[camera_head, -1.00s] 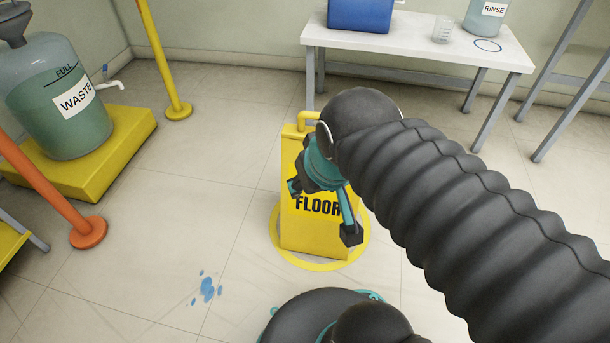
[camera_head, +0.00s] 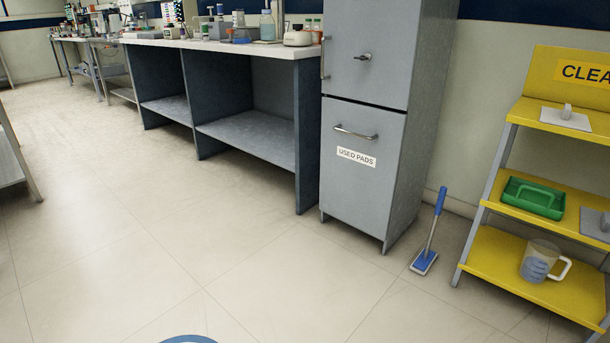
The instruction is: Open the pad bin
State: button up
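The pad bin (camera_head: 362,185) is the grey lower front of a tall cabinet, right of the middle in the head view. It carries a white label reading "USED PADS" and a horizontal metal bar handle (camera_head: 356,133) near its top. Its front sits flush and looks closed. My gripper is not in view.
An upper cabinet door (camera_head: 365,45) has a small knob. A lab bench (camera_head: 230,47) with open shelves adjoins on the left. A blue-handled mop (camera_head: 431,232) stands right of the bin, beside a yellow shelf rack (camera_head: 540,280). The floor before the bin is clear.

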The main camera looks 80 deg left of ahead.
aim_at(361, 144)
jog(key=u, duration=2.9)
jog(key=i, duration=1.25)
jog(key=z, duration=0.7)
jog(key=i, duration=0.7)
jog(key=z, duration=0.7)
